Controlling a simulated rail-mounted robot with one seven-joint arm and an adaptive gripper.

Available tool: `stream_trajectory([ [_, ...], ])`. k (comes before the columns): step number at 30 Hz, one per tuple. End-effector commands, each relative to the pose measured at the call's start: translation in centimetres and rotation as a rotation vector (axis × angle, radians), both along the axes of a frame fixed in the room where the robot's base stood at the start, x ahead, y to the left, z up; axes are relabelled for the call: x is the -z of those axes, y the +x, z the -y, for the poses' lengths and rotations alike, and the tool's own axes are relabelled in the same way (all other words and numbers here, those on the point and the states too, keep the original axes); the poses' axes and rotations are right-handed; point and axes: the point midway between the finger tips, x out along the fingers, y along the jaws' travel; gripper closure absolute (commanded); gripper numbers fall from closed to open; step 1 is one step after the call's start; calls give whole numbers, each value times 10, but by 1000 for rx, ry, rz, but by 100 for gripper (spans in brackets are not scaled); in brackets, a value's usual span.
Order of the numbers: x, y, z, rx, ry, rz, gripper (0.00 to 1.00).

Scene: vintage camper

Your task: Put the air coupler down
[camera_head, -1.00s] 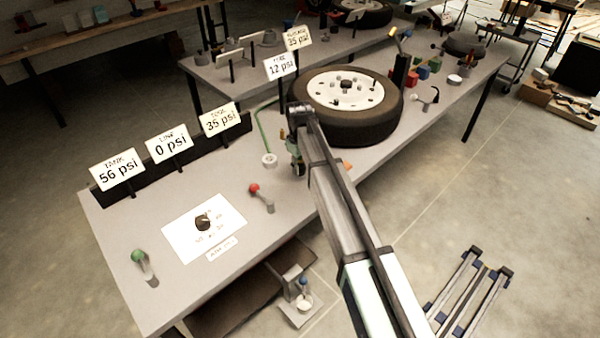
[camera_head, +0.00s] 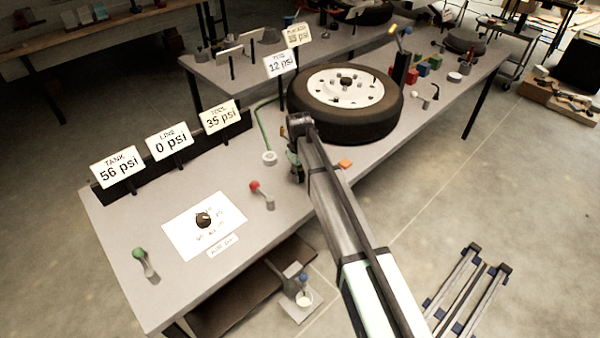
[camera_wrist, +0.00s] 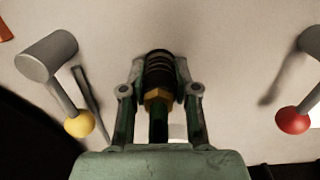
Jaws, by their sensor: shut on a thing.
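My gripper (camera_wrist: 158,85) is shut on the air coupler (camera_wrist: 158,98), a black ridged cylinder with a brass hex nut, seen between the two fingers in the wrist view. In the head view my gripper (camera_head: 295,172) is low over the workbench (camera_head: 180,265), in front of the tyre and right of a white ring (camera_head: 269,158) where a green hose (camera_head: 263,128) ends. The coupler is mostly hidden by my arm there. I cannot tell whether it touches the bench top.
A red-knobbed lever (camera_head: 255,187) stands left of my gripper; its red ball (camera_wrist: 292,121) is at right in the wrist view. A yellow-knobbed lever (camera_wrist: 79,123) is at left there. The wheel (camera_head: 345,100) lies behind. An orange block (camera_head: 345,164) lies to the right.

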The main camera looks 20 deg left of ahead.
Motion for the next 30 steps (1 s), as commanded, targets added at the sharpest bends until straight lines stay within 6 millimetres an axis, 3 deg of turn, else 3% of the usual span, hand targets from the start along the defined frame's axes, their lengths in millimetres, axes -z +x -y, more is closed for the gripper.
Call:
stream_trajectory([
  [3,1,0,0,0,0,0,100],
  [4,1,0,0,0,0,0,67],
  [6,1,0,0,0,0,0,45],
  [19,-7,0,0,0,0,0,45],
  [23,-19,0,-1,0,2,3,45],
  [30,-62,0,-1,0,3,4,45],
])
